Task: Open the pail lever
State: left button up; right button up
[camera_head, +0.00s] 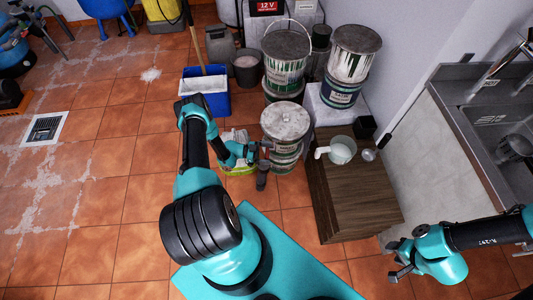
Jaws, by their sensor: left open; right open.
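A paint pail (285,124) with a splattered grey-white lid stands on the tiled floor, left of the wooden cabinet. My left gripper (263,165) is open beside the pail's lower left side, in front of its wall. At this size I cannot tell whether it touches the pail. The pail's lever cannot be made out clearly; a small reddish part shows near the gripper, and the gripper covers some of the pail's side. My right gripper (397,262) is open and empty at the lower right, away from the pail.
A wooden cabinet (345,205) carries a white cup (342,150). More stained tins (286,62) stand behind the pail. A blue bucket (206,98) stands behind on the left. A sink counter (440,150) is at the right. The floor at left is mostly clear.

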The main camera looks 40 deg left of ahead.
pick_arm(q)
jog(key=shift+a, duration=0.1)
jog(key=v, duration=1.7)
